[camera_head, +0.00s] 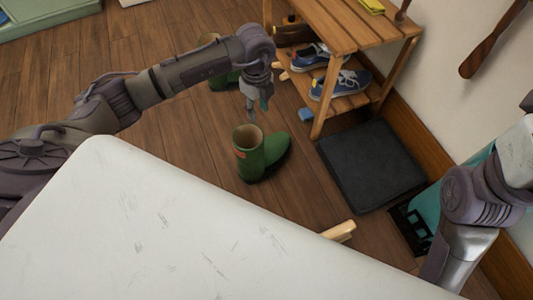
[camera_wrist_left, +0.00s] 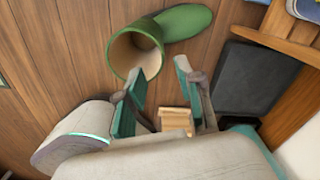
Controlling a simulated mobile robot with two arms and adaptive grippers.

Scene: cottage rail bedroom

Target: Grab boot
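A green boot (camera_head: 258,152) stands upright on the wooden floor, its round opening facing up and its toe pointing right. It also shows in the left wrist view (camera_wrist_left: 186,20), with the tan inside of its shaft visible. My left gripper (camera_head: 257,112) is above the boot, near the top of the shaft, and appears clear of it. In the left wrist view, my left gripper (camera_wrist_left: 158,92) has its two teal-padded fingers apart with nothing between them. A second green boot (camera_head: 224,81) is partly hidden behind my left arm. My right gripper is outside the picture.
A wooden rack (camera_head: 345,28) with blue shoes (camera_head: 340,84) stands at the back. A dark mat (camera_head: 372,165) lies right of the boot. A light wooden piece (camera_head: 339,231) is partly hidden by my white body. Open floor lies left of the boot.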

